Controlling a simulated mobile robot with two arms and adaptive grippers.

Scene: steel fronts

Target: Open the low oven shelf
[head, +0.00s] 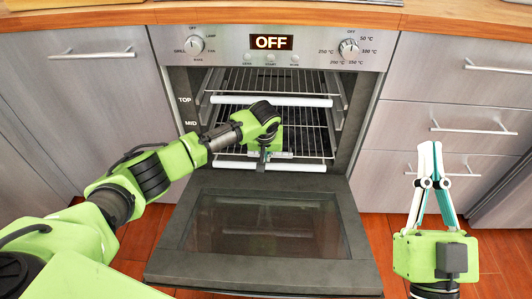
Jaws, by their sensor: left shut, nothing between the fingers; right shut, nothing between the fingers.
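The oven (185,80) is open, with its door (170,262) folded down flat. The low shelf is a wire rack with a white front bar (305,167), sitting just above the inner edge of the door. My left gripper (262,166) is shut and empty at the middle of this bar. It hides part of the bar and rack, and I cannot tell whether it touches the bar. My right gripper (430,146) is shut and empty, pointing up in front of the drawers at the right, away from the oven.
A higher rack with its own white bar (300,102) is above the low shelf. The control panel (225,45) reads OFF. Steel drawers (450,90) stand at the right, a cabinet (80,95) at the left. Red floor (385,235) shows right of the door.

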